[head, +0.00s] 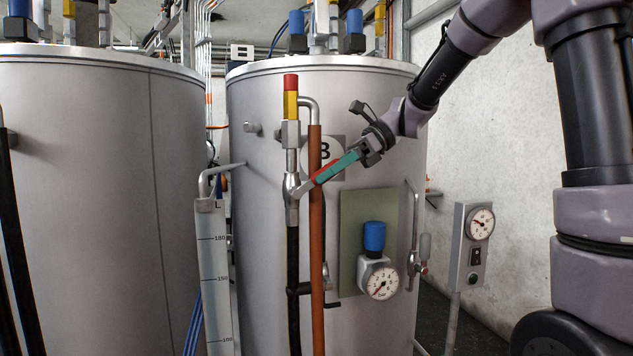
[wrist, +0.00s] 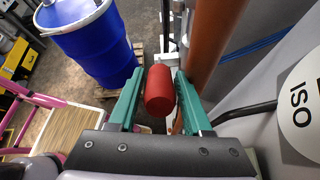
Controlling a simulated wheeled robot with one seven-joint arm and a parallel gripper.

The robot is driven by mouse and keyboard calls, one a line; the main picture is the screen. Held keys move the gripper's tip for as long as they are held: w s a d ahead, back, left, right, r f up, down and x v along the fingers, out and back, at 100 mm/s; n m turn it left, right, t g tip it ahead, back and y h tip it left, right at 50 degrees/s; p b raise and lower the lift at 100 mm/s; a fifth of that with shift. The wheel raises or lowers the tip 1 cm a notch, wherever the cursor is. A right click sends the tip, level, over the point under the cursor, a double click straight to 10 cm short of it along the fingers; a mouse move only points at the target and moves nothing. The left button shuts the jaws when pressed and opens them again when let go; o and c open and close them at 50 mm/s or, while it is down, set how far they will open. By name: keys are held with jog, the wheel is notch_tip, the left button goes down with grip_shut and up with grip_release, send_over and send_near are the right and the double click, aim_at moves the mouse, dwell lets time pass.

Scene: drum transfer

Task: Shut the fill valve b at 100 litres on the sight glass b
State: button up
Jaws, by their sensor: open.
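Tank B (head: 265,140) stands in the middle of the head view. On the pipe at its front is a valve (head: 291,188) with a red lever (head: 308,184) that slants up to the right. My gripper (head: 328,172) is at the lever, its teal fingers pointing down-left. In the wrist view, the lever's red grip (wrist: 160,92) lies between the two open fingers, with a gap visible on each side. The sight glass (head: 214,275) is a pale scale at the lower left with marks down to 100 near the bottom edge. I cannot make out a liquid level.
A copper-coloured pipe (head: 316,250) runs right beside the valve. In the wrist view, a blue drum (wrist: 95,45) stands on a pallet, with a pink frame (wrist: 75,113) at left.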

jog(key=v, duration=0.8)
jog(key=shift+r, duration=0.1)
dwell(7.1)
